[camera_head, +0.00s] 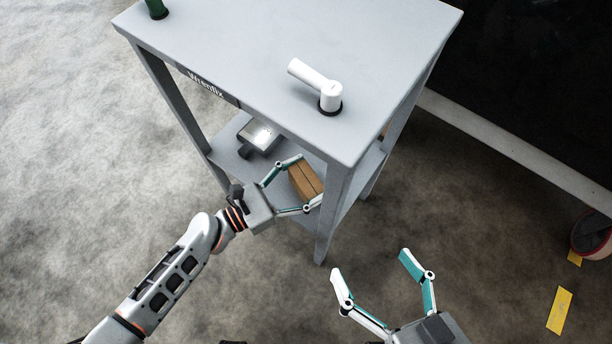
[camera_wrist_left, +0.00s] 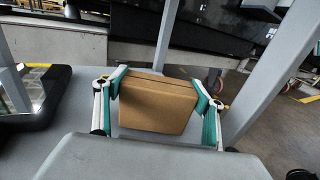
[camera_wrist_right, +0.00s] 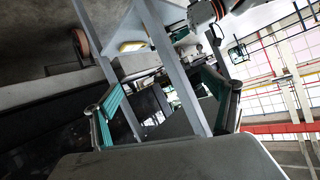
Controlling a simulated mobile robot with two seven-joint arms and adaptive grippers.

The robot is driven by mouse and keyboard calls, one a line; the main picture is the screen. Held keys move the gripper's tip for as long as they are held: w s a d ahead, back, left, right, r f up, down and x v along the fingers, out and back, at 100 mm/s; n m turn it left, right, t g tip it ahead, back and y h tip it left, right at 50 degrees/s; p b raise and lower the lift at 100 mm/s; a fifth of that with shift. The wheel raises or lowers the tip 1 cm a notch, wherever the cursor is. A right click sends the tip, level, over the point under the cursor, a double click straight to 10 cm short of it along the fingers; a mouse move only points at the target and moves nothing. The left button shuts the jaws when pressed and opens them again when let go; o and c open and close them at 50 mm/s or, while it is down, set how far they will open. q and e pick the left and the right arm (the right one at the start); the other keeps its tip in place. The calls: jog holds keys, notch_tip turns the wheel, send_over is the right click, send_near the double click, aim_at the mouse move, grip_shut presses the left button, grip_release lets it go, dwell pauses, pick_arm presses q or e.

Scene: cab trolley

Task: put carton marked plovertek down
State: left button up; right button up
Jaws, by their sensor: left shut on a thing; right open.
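A brown carton (camera_head: 305,182) is at the lower shelf of the grey trolley (camera_head: 230,70). In the left wrist view the carton (camera_wrist_left: 158,104) sits between the fingers, and I see no marking on its visible faces. My left gripper (camera_head: 294,184) is shut on the carton, with a finger at each side; it also shows in the left wrist view (camera_wrist_left: 160,88). The carton looks upright at the shelf surface (camera_wrist_left: 50,150), but its lower edge is partly hidden, so contact is unclear. My right gripper (camera_head: 372,262) is open and empty, in front of the trolley.
A dark-framed device (camera_head: 258,137) lies on the lower shelf left of the carton. A white jointed object (camera_head: 325,88) and a green object (camera_head: 157,8) stand on the top. Trolley legs flank the shelf opening. A yellow floor mark (camera_head: 560,311) is at right.

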pick_arm(q)
jog(key=shift+f, duration=0.1)
pick_arm(e)
jog(key=shift+s+f, duration=0.15)
jog(key=shift+f, duration=0.25)
